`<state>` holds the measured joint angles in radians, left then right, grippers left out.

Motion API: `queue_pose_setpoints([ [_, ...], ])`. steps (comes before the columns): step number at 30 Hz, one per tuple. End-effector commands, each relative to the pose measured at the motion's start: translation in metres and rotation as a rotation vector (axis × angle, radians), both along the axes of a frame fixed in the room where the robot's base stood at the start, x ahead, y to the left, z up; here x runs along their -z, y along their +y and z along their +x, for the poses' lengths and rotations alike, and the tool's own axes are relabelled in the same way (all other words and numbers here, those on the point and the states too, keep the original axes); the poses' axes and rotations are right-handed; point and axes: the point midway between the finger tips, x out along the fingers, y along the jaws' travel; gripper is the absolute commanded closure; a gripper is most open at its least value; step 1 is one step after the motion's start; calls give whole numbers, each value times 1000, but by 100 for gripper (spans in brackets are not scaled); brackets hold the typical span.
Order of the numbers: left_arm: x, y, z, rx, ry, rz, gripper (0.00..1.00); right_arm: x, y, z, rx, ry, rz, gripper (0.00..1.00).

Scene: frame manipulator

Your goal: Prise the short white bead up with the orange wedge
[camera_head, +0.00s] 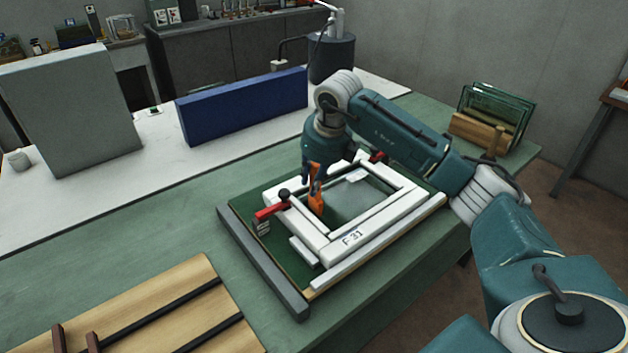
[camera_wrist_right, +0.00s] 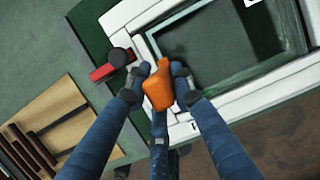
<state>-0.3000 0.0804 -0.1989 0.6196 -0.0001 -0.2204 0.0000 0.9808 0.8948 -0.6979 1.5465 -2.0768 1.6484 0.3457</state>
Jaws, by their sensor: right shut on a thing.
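My right gripper (camera_head: 312,182) is shut on the orange wedge (camera_head: 317,198), above the left part of the white frame (camera_head: 312,231). In the right wrist view the wedge (camera_wrist_right: 158,92) sits between the fingers of the gripper (camera_wrist_right: 160,76), its narrow end by the frame's inner edge. The frame, marked F-31, lies flat around a dark glass pane (camera_head: 357,199). A white strip (camera_head: 372,213) runs along its near inner side. The short bead near the wedge is partly hidden; I cannot tell whether it is raised. My left gripper is out of view.
A red clamp with a black knob (camera_head: 270,211) stands at the frame's left corner; another red clamp (camera_head: 377,156) is at the far side. A loose white piece (camera_head: 304,252) lies beside the frame. A wooden rack (camera_head: 170,310) stands front left. Green bench is clear at left.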

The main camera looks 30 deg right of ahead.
Motion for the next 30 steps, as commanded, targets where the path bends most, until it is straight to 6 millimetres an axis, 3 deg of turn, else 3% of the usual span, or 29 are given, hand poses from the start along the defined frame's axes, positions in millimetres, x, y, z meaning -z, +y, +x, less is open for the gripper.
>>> queue_pose_setpoints([
  [30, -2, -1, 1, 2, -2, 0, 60, 0, 16, -1, -1, 0, 1, 100],
])
